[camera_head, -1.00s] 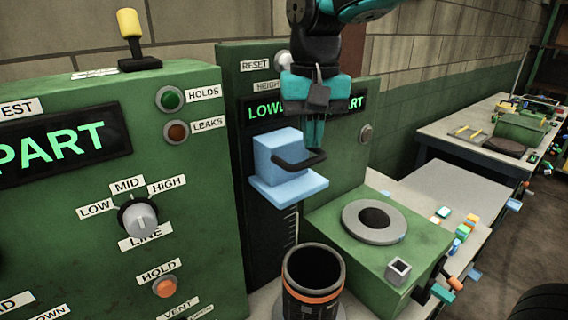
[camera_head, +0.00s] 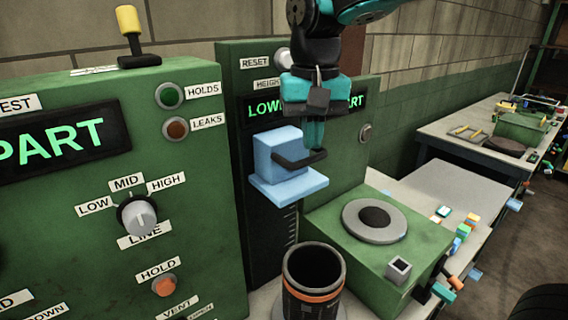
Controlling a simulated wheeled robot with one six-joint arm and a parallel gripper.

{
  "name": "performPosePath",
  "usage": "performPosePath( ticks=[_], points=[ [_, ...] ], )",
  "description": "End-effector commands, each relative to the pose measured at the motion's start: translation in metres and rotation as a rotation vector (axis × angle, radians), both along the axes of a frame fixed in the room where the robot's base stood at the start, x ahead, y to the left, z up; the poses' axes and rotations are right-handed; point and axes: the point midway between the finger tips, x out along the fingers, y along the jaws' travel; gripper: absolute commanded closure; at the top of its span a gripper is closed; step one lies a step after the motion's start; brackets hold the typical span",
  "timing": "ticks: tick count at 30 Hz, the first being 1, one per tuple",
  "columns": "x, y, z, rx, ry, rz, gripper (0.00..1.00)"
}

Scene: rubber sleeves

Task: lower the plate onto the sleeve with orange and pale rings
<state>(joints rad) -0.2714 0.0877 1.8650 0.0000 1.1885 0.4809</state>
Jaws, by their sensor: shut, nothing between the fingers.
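The light blue plate (camera_head: 290,189) with its block sits on the front of the height gauge's dark column, above the sleeve and apart from it. A dark handle (camera_head: 298,161) sticks out from the block to the right. The dark sleeve (camera_head: 313,277) with an orange ring stands upright below the plate; its lower part is cut off by the frame edge. No pale ring shows clearly. My gripper (camera_head: 314,146) points down with its teal fingers together, at the handle's outer end. Whether it touches the handle cannot be told.
A green box with a grey ring (camera_head: 374,221) stands right of the sleeve. A green panel (camera_head: 100,220) with a knob, lamps and buttons fills the left. The gauge's display (camera_head: 262,109) is partly hidden by my arm. A grey table (camera_head: 455,184) lies further right.

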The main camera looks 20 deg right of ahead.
Motion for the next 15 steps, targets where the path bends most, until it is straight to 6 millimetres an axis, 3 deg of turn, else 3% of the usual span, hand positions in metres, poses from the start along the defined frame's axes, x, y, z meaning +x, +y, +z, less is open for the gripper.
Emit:
performPosePath(
  ticks=[15],
  points=[
    [0.000, 0.000, -0.035, 0.000, 0.000, 0.000, 1.00]
  ],
)
